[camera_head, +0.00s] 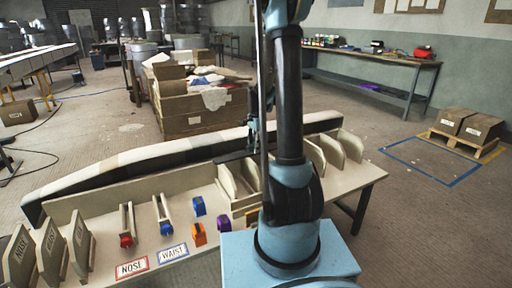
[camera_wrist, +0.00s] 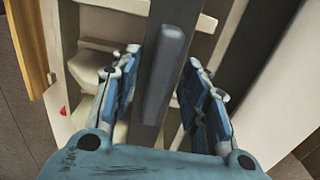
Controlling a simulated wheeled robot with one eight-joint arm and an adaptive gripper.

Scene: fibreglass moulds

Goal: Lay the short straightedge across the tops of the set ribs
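A dark straight bar with a raised grey grip block (camera_wrist: 168,72), which looks like the short straightedge, runs between my fingers in the wrist view. My gripper (camera_wrist: 163,68) is open, with one finger on each side of the block and a gap visible on both sides. In the head view a dark bar (camera_head: 234,157) shows near the ribs, left of my arm; its contact with them is unclear. Pale upright ribs stand at the table's right part, including one left of my arm (camera_head: 228,181) and one right of it (camera_head: 331,152).
A long pale mould (camera_head: 150,155) with dark sides runs along the table's back. Loose ribs (camera_head: 52,247) stand at left. Red-ended (camera_head: 126,240) and blue-ended (camera_head: 165,228) pieces, small blue (camera_head: 198,206), orange (camera_head: 198,235) and purple (camera_head: 223,223) blocks, and NOSE (camera_head: 131,268) and WAIST (camera_head: 172,253) signs lie in front.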

